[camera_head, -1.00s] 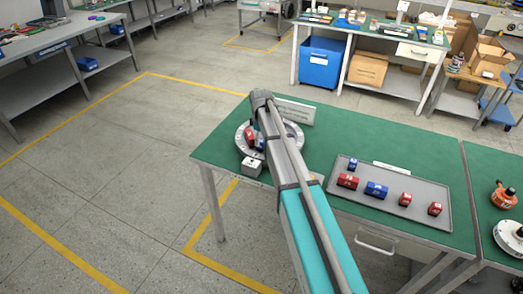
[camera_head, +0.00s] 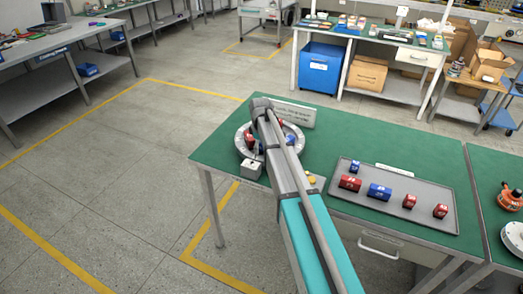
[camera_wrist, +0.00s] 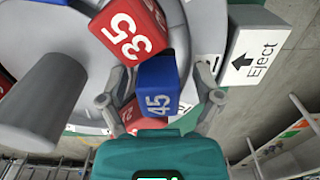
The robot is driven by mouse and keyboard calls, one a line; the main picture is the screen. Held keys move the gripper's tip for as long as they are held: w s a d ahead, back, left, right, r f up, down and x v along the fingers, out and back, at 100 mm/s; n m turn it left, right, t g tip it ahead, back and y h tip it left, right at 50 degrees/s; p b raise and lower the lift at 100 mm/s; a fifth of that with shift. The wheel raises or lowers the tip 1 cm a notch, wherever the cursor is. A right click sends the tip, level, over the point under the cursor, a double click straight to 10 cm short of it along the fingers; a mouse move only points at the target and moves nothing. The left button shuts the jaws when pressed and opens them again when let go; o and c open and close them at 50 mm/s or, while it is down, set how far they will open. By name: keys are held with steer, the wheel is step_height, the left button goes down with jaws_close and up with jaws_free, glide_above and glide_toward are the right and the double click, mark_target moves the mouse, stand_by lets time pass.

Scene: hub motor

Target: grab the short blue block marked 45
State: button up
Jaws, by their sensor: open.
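The short blue block marked 45 (camera_wrist: 158,88) sits on the round grey hub in the wrist view. The hub's rim also shows in the head view (camera_head: 240,147). My gripper (camera_wrist: 160,98) is open, with one finger on each side of the blue block. I cannot tell whether either finger touches it. A red block marked 35 (camera_wrist: 130,32) lies right beside the blue one, above it in the picture. Another red block (camera_wrist: 131,113) shows partly behind the left finger. My arm hides part of the hub in the head view.
A white box labelled Eject (camera_wrist: 250,55) stands close to my right finger. A grey post (camera_wrist: 45,100) rises at the left in the wrist view. A grey tray (camera_head: 435,225) with red and blue blocks lies on the green table (camera_head: 335,135).

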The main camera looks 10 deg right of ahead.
jaws_close()
stand_by(0.4)
steer(key=shift+r, duration=0.2)
steer(key=shift+r+p, duration=0.75)
steer(key=shift+p, duration=0.25)
steer(key=s+a+r+p, duration=0.1)
steer(key=s+r+p, duration=1)
steer(key=s, duration=0.3)
steer(key=shift+a, duration=0.15)
